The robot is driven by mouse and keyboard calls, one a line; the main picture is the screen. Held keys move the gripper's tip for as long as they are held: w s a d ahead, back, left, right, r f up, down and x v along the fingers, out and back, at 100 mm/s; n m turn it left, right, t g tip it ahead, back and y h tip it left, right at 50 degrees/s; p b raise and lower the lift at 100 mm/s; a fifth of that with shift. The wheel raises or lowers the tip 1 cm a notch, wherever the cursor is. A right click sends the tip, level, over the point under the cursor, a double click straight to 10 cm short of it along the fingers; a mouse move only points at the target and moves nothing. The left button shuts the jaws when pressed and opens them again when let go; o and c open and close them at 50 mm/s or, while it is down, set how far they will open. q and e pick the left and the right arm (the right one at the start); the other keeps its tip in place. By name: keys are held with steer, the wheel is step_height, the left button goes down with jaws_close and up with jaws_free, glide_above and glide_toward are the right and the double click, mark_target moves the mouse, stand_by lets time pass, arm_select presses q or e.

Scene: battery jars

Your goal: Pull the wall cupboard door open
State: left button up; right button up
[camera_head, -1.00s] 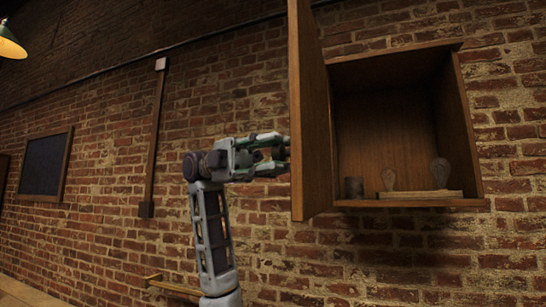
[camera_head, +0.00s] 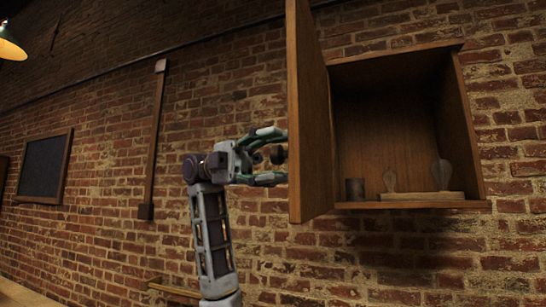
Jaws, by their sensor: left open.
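The wall cupboard (camera_head: 391,128) hangs on the brick wall at the right of the head view. Its wooden door (camera_head: 311,120) stands wide open, hinged on the left, so the inside shows. My left gripper (camera_head: 284,157) is open, with its fingers apart and pointing right, just left of the door's outer face. I cannot tell if a fingertip touches the door. No door handle is visible. My right gripper does not show.
Inside the cupboard a small dark jar (camera_head: 355,189), two bulb-shaped glass things (camera_head: 440,173) and a pale flat block (camera_head: 421,196) stand on the floor board. A framed dark board (camera_head: 43,167) and a vertical wall conduit (camera_head: 155,140) are at left. A lamp (camera_head: 10,43) hangs top left.

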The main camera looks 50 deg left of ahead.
arm_select(q)
steer(key=a, duration=1.2)
steer(key=shift+s, duration=0.4)
stand_by(0.5)
